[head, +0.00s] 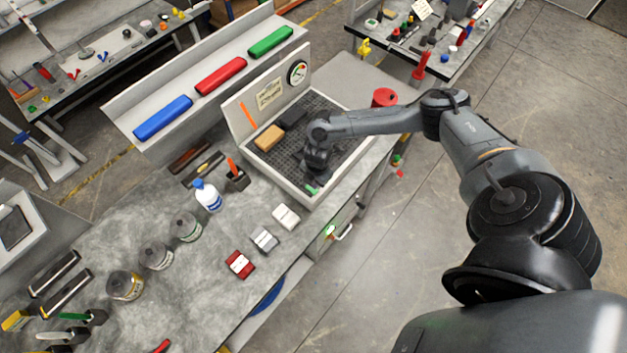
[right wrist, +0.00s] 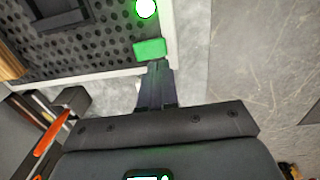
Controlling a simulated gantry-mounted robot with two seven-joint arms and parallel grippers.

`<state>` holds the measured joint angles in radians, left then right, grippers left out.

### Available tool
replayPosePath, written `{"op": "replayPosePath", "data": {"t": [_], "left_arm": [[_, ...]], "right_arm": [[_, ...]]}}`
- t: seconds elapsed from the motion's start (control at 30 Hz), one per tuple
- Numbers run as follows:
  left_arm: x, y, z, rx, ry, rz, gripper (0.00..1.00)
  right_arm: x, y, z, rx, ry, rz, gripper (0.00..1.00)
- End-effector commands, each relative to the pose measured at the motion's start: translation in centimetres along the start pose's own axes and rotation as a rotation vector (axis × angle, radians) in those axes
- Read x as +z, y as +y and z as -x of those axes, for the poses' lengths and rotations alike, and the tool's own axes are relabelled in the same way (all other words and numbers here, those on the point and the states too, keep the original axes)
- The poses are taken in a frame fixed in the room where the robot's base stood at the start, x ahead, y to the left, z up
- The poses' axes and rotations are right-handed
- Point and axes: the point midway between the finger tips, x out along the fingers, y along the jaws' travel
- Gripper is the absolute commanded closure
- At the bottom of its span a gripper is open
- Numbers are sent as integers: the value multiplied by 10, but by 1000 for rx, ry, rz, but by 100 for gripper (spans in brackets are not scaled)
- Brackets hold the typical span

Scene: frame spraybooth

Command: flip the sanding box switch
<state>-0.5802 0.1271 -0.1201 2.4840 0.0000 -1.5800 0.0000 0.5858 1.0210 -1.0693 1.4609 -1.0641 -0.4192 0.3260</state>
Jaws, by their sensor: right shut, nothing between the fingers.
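The sanding box (head: 268,165) is a pale tray with a dark perforated floor, standing at the far end of the bench. A green switch (head: 313,189) sits at its near front corner; it also shows in the right wrist view (right wrist: 149,48). My right gripper (head: 314,178) points down over this corner, shut and empty. In the right wrist view its fingertips (right wrist: 156,68) end right beside the green switch; whether they touch it I cannot tell. The gripper partly hides the corner in the head view. My left gripper is not in view.
A tan block (head: 268,138) lies in the box, and a gauge (head: 298,72) is on its back panel. A red can (head: 384,97) stands behind my right forearm. Sanding blocks (head: 286,216) and a white bottle (head: 207,195) stand nearby. A green lamp (right wrist: 146,8) glows near the switch.

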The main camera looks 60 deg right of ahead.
Motion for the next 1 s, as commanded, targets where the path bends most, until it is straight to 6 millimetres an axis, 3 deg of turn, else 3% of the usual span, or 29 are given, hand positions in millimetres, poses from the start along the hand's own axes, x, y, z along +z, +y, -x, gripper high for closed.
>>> {"op": "replayPosePath", "data": {"t": [0.2, 0.43, 0.63, 1.0], "left_arm": [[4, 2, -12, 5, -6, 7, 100], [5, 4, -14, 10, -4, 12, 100], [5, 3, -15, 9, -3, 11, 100], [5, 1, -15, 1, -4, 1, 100]], "right_arm": [[0, 0, 46, 9, 1, 4, 100], [-1, -2, 78, 6, 3, 2, 100], [-1, -3, 91, 5, 2, 2, 100], [-1, -3, 92, 4, 2, 2, 100]]}}
